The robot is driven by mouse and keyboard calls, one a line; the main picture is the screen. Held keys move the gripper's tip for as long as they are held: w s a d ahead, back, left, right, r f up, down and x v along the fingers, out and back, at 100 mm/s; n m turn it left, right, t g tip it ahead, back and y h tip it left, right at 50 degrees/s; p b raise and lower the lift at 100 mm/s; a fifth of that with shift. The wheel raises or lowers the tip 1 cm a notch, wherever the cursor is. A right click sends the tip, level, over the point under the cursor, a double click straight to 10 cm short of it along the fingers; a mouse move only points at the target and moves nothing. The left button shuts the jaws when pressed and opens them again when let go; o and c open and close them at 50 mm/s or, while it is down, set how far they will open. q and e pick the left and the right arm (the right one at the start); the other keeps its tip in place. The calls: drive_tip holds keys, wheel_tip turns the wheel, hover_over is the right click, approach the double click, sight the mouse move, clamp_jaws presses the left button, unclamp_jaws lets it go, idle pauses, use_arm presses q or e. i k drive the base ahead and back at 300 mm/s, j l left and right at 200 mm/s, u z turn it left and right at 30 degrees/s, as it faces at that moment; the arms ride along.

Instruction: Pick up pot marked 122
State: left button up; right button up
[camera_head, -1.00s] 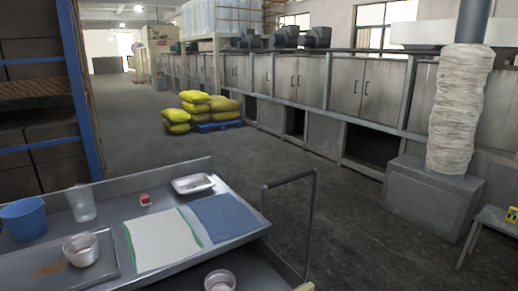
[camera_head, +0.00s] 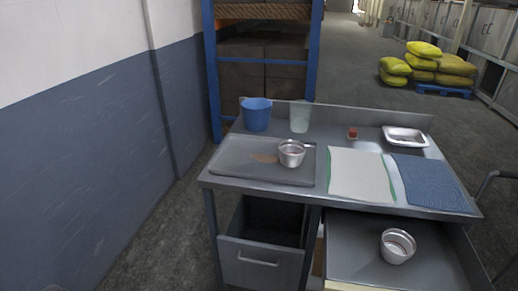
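A small metal pot (camera_head: 291,155) stands upright on a grey tray (camera_head: 232,174) at the left part of the workbench (camera_head: 300,196). A second similar metal pot (camera_head: 396,247) stands on a lower metal surface (camera_head: 350,258) at the front right of the workbench. The number 122 cannot be read on either pot. Neither of my grippers is in view.
On the workbench are a blue bucket (camera_head: 256,114), a clear container (camera_head: 300,117), a small red item (camera_head: 352,133), a metal dish (camera_head: 405,137), a white cloth (camera_head: 359,174) and a blue cloth (camera_head: 430,182). A wall (camera_head: 80,150) bounds the left.

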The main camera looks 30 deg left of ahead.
sight(291, 153)
drive_tip(key=u, duration=0.8)
drive_tip(key=i+l, duration=0.1)
drive_tip(key=l, duration=0.2)
